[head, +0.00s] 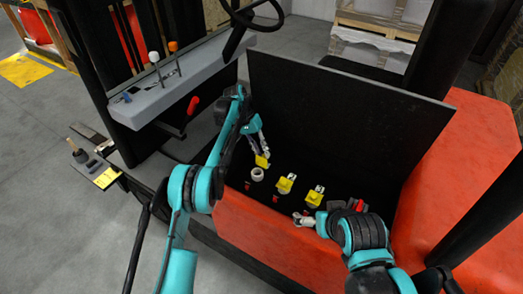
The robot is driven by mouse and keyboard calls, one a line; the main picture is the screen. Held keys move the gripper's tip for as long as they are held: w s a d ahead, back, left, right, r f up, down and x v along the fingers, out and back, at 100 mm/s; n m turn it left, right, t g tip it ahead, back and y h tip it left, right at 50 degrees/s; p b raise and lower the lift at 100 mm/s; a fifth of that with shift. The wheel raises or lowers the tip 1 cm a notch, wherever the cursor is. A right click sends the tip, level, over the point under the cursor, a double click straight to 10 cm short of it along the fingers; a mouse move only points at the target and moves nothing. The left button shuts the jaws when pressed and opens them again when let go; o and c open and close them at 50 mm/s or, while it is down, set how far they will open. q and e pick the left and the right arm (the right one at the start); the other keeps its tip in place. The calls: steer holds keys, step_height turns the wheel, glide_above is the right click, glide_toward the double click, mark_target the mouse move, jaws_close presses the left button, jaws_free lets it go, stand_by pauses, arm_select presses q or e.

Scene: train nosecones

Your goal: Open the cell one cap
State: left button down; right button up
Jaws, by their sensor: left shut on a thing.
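Three battery cells show in a row in the forklift's open dark bay. The leftmost has a round white neck (257,175) with its opening showing. Its yellow cap (262,161) stands above and behind the neck, at my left gripper (263,152), which is shut on it. The middle cell's yellow-and-white cap (286,184) and the right cell's yellow-and-white cap (315,197) sit on their cells, clear of my grippers. My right gripper (301,220) is low by the bay's front edge, apart from the caps; its fingers are too small to read.
A raised dark cover panel (345,110) stands behind the cells. The orange body (465,170) bounds the right side. A grey lever console (165,85) and steering wheel (250,12) are at upper left. A red-and-grey connector (358,206) lies right of the cells.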

arm_select(q)
steer(key=c, duration=1.4)
jaws_free()
step_height(320, 180, up, 10)
steer(key=shift+r, duration=0.1)
